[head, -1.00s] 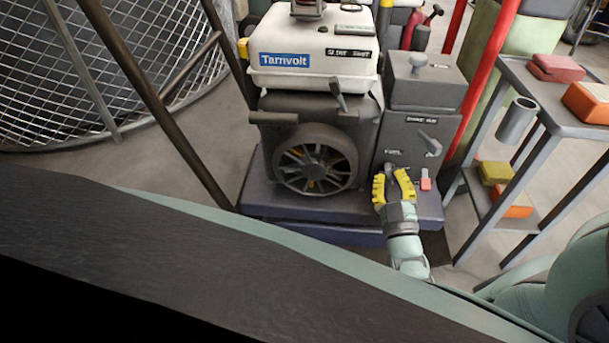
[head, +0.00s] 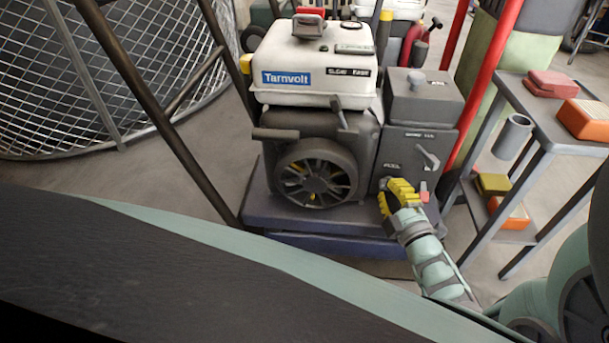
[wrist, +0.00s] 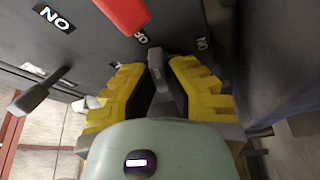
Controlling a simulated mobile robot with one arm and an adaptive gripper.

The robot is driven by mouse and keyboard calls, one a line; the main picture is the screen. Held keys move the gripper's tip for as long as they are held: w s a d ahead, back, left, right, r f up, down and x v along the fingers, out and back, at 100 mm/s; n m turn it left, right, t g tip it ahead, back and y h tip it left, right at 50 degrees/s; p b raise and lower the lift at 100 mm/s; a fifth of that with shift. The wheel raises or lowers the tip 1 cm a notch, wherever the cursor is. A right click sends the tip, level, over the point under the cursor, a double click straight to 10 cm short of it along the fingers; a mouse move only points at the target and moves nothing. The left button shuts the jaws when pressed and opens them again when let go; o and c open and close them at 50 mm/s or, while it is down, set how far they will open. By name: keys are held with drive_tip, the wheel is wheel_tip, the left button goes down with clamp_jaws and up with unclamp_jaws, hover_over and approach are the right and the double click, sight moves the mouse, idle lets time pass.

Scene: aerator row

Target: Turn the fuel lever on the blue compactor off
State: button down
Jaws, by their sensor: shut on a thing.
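The compactor has a blue base (head: 330,246), a white "Tarnvolt" tank (head: 315,68) and a dark flywheel (head: 317,172). Its grey control box (head: 405,150) stands at the right. My gripper (head: 388,195) is low on that box, just below a small label that seems to read FUEL. In the wrist view, the yellow fingers of my gripper (wrist: 158,75) are shut on a dark lever (wrist: 156,62), which I take for the fuel lever. The fingers hide much of it, and its exact angle is hard to tell.
A red switch (head: 424,191) sits close to the right of my gripper and also shows in the wrist view (wrist: 124,12). A grey lever (head: 428,159) is above it. A grey cart (head: 545,82) stands right; a dark frame bar (head: 150,100) rises left.

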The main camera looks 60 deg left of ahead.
drive_tip(key=shift+n+g+h, duration=0.4)
drive_tip(key=shift+n+h, duration=0.2)
drive_tip(key=shift+n, duration=1)
drive_tip(key=c, duration=1.3)
unclamp_jaws()
drive_tip(key=shift+a+r, duration=0.1)
drive_tip(key=v, duration=1.2)
drive_tip(key=shift+r, duration=0.1)
drive_tip(key=shift+r, duration=0.1)
